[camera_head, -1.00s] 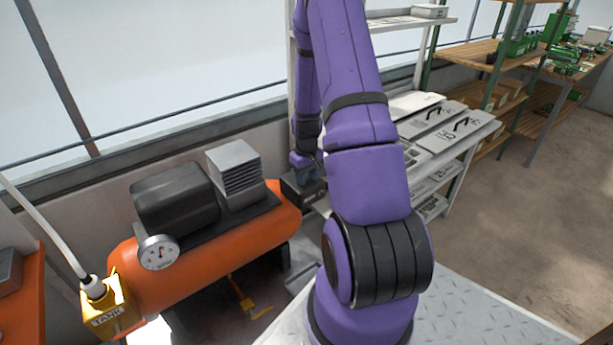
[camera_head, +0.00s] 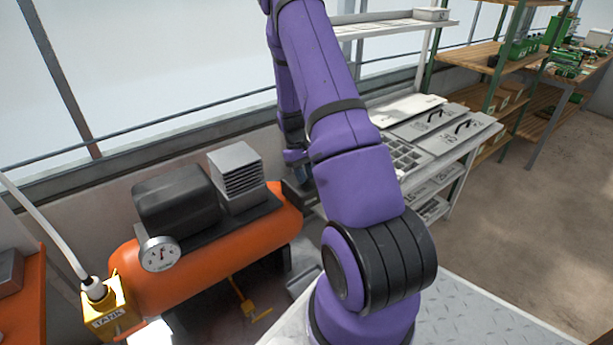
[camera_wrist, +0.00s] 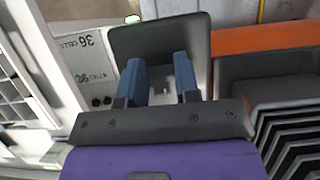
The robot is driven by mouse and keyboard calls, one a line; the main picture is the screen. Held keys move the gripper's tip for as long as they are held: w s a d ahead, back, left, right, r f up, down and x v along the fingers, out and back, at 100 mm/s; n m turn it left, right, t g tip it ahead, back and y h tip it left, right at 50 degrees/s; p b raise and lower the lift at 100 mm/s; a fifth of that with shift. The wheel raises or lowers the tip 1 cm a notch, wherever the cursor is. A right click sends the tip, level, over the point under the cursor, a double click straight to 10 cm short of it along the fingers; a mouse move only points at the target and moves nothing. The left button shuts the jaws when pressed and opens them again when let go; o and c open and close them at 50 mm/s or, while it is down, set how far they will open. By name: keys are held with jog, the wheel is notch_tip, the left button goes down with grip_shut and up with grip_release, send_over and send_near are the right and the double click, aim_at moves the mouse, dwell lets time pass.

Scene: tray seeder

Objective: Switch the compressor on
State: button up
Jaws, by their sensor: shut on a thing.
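The orange compressor (camera_head: 235,250) stands by the wall at the left, with a black motor, a grey finned block and a round gauge (camera_head: 159,254). At its right end is a dark switch box (camera_head: 299,194), partly hidden behind my arm. In the wrist view the dark box (camera_wrist: 160,40) lies under my gripper (camera_wrist: 160,82). A small grey part, apparently the switch lever (camera_wrist: 168,88), shows between the two blue fingers. My gripper is shut on it, though the contact itself is hard to see. In the head view my gripper (camera_head: 295,157) is just above the box.
A yellow block marked TANK (camera_head: 105,310) with a white hose stands at the compressor's left end. A yellow valve handle (camera_head: 246,300) sits low beneath the tank. A white rack with trays and lidded boxes (camera_head: 440,130) stands close right of the compressor. Floor at far right is clear.

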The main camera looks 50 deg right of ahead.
dwell(0.3)
jog(key=o, duration=0.9)
jog(key=v, duration=1)
jog(key=shift+w+r, duration=0.3)
